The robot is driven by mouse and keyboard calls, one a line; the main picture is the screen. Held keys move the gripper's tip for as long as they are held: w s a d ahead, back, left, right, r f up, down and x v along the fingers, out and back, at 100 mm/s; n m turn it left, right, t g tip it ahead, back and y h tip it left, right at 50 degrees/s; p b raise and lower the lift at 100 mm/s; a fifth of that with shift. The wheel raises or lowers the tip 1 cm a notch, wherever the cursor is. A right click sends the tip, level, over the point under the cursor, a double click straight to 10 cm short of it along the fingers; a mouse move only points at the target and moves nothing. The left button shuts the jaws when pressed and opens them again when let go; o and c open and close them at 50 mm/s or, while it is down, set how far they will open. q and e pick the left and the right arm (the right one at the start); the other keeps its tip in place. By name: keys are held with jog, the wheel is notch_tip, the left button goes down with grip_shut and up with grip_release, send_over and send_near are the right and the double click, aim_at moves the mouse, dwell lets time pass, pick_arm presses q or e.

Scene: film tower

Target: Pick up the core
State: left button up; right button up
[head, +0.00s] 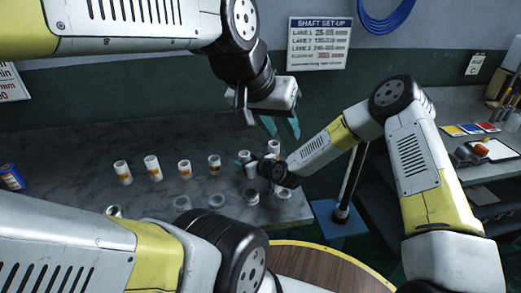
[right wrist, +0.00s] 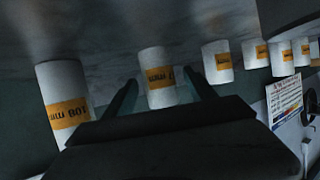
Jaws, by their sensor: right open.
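Several white cores with orange bands stand on the grey bench, among them one at the left end of the row (head: 122,172). In the right wrist view one core (right wrist: 157,77) shows between the fingertips of my right gripper (right wrist: 158,93), which is open; I cannot tell whether they touch it. In the head view my right gripper (head: 244,161) is low over the bench's right part, partly hidden among cores. My left gripper (head: 282,127) hangs higher, behind it to the right, with its fingers apart and empty.
Grey rings or discs lie along the bench front, one of them near the middle (head: 217,200). A blue can (head: 12,177) lies at the far left. A white sign (head: 319,43) hangs on the wall. A round wooden table (head: 325,262) stands in front. The left bench top is mostly clear.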

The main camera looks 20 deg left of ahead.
aim_at(242, 151)
jog(key=shift+w+a+f, duration=0.25)
jog(key=shift+a, duration=0.15)
grip_shut()
jog(key=shift+r, duration=0.1)
jog(key=shift+r, duration=0.8)
notch_tip(242, 151, up, 2)
jog(key=shift+d+r, duration=0.1)
jog(key=shift+d, duration=0.05)
jog(key=s+d, duration=0.2)
jog(key=d, duration=0.2)
jog(key=s+d, duration=0.3)
jog(key=d, duration=0.2)
jog(key=s+d+r, duration=0.1)
jog(key=s+d, duration=0.2)
jog(key=d, duration=0.1)
jog(key=shift+d, duration=0.35)
